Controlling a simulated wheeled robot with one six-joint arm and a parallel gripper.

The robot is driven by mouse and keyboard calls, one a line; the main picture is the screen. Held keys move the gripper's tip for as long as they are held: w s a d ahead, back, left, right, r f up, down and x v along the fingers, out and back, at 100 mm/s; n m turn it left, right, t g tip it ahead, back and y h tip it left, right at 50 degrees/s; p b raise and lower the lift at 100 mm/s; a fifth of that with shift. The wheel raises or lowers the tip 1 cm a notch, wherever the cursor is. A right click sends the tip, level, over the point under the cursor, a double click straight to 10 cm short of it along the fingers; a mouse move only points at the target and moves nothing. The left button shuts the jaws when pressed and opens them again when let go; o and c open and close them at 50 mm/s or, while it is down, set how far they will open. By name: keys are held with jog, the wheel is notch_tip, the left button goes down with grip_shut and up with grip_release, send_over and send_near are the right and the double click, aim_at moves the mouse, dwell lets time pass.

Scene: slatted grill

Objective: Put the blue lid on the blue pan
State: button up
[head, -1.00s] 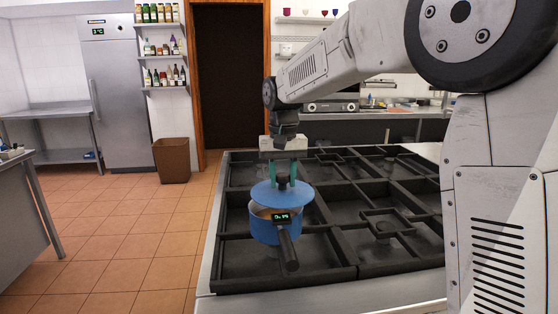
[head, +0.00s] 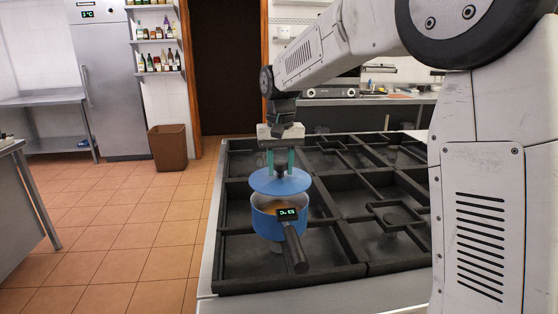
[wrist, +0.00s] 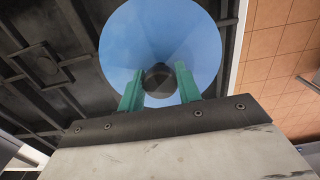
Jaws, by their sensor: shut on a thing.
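The blue lid (head: 280,183) is held by its dark knob in my gripper (head: 280,163), whose green fingers are shut on it. The lid hangs above the blue pan (head: 266,224), apart from it, with a gap through which the pan's brownish contents show. The pan stands on the slatted grill, with its dark handle (head: 295,250) and a small display pointing toward the camera. In the wrist view the lid (wrist: 160,40) fills the top middle, and the gripper's green fingers (wrist: 159,85) sit on either side of the knob. The pan is hidden in the wrist view.
The dark grill (head: 345,225) has raised bars around the pan, with empty sections to the right. Its metal edge (head: 211,230) runs along the left. A brown bin (head: 168,147) stands on the tiled floor, clear of the grill.

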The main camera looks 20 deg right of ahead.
aim_at(280, 177)
jog(key=shift+f, duration=2.15)
jog(key=shift+f, duration=0.5)
jog(key=o, duration=1.1)
jog(key=shift+o, duration=0.2)
notch_tip(280, 177, up, 8)
jog(key=shift+f, duration=0.1)
